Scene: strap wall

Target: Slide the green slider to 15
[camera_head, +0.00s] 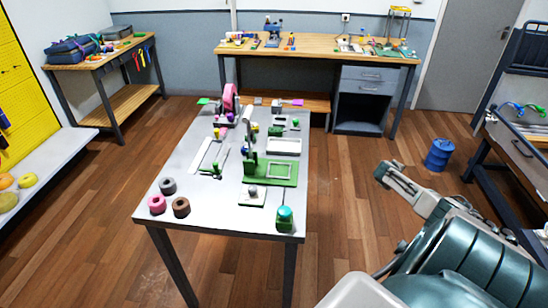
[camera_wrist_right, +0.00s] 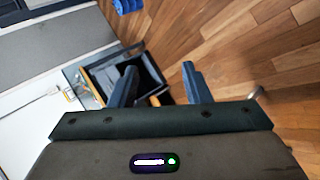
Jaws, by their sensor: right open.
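I cannot clearly make out the green slider or any number scale at this size. A small green piece (camera_head: 212,170) sits near the front end of a long pale strip (camera_head: 206,154) on the grey table (camera_head: 222,222); I cannot tell if it is the slider. My right gripper (camera_head: 384,174) is to the right of the table, above the floor and away from everything on it. In the right wrist view my right gripper (camera_wrist_right: 159,74) is open, with nothing between its fingers. My left gripper is not in view.
A blue barrel (camera_head: 439,154) stands on the floor at right. A workbench (camera_head: 325,50) stands behind.

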